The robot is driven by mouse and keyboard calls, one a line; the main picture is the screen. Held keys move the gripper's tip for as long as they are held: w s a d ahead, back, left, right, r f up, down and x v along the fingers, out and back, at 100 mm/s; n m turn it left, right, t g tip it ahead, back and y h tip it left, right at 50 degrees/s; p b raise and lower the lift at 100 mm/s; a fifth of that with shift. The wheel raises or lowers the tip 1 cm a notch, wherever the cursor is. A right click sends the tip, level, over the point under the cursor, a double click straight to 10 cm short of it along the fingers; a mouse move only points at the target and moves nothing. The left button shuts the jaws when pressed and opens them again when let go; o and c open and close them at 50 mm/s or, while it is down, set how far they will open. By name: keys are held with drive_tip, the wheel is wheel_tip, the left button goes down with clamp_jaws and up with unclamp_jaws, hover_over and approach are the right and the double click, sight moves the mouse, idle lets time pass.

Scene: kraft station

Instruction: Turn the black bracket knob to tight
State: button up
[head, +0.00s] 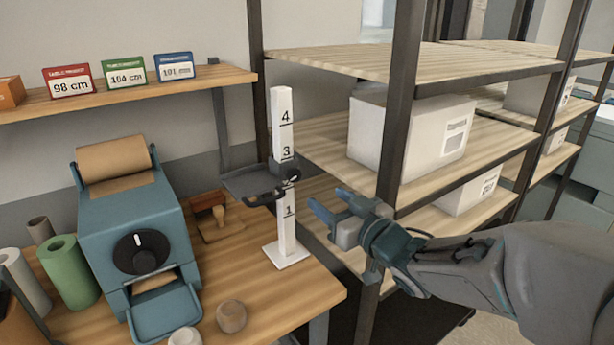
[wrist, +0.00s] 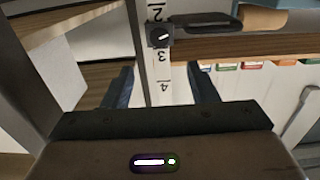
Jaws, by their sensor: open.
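The black bracket knob (head: 294,174) is on the right side of a black bracket, which clamps a white numbered post (head: 283,125) near the 2 to 3 marks. The bracket carries a dark flat tray (head: 252,184) to the left. In the wrist view, which is upside down, the knob (wrist: 160,37) faces the camera with a slanted white mark. My gripper (head: 331,202) is open and empty, to the right of the post and a little below the knob, apart from both. In the wrist view my gripper (wrist: 163,82) frames the post between its blue fingers.
A dark-framed shelf rack (head: 400,100) with white boxes stands right behind the post, its upright close to my gripper. On the wooden bench (head: 255,255) are a blue dispenser (head: 135,235), a stamp (head: 218,225) and a round wooden piece (head: 231,317). Sign cards (head: 124,70) stand on the upper shelf.

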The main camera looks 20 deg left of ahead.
sight(296, 175)
drive_tip(key=x, duration=1.1)
drive_tip(key=shift+w+a+p, duration=0.15)
drive_tip(key=shift+p, duration=0.25)
drive_tip(key=c, duration=1)
